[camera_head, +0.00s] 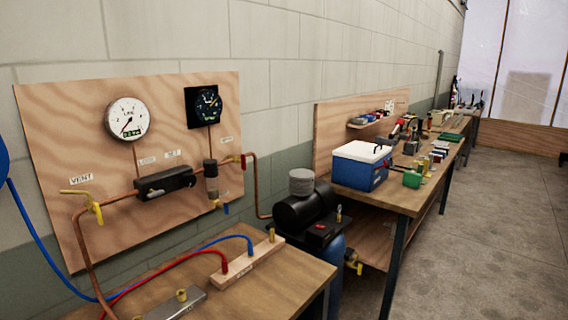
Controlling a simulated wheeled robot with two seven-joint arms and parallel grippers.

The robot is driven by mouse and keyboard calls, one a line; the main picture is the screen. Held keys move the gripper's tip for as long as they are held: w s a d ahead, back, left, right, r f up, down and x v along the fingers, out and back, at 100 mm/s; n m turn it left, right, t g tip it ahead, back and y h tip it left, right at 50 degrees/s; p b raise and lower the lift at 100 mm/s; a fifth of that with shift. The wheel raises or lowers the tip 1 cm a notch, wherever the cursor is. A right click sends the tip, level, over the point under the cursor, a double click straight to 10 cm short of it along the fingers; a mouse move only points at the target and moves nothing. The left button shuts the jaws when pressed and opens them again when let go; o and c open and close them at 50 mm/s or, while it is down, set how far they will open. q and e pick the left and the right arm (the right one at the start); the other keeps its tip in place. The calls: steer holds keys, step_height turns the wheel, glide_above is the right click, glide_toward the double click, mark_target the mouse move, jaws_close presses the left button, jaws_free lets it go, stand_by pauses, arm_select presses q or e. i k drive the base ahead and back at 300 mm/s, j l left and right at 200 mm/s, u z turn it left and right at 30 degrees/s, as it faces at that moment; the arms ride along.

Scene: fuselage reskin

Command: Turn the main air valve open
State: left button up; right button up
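A plywood panel (60,130) on the wall at left carries copper pipe and valves. A yellow-handled valve (95,208) sits on the pipe at the panel's left, below a label reading VENT; its handle slants downward. A second small valve (240,160) with yellow and red parts sits on the pipe at the panel's right edge, by a small label (226,140) too small to read surely. A third yellow valve (355,265) is low on the compressor (305,212). I cannot tell surely which is the main air valve. Neither of my grippers is in view.
A white-faced gauge (127,118) and a dark gauge (203,105) are on the panel. Below it, a wooden bench (278,285) holds a fitting block (248,263) with red and blue hoses. A workbench (410,198) with a blue cooler (360,172) stands right. Floor at right is clear.

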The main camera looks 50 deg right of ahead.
mark_target(243, 161)
steer(key=z, duration=1.45)
steer(key=i+l+u, duration=0.4)
steer(key=l+u, duration=0.15)
steer(key=i+l+u, duration=0.1)
steer(key=l+u, duration=0.15)
steer(key=i+l+u, duration=0.1)
steer(key=l+u, duration=0.2)
steer(key=l, duration=0.15)
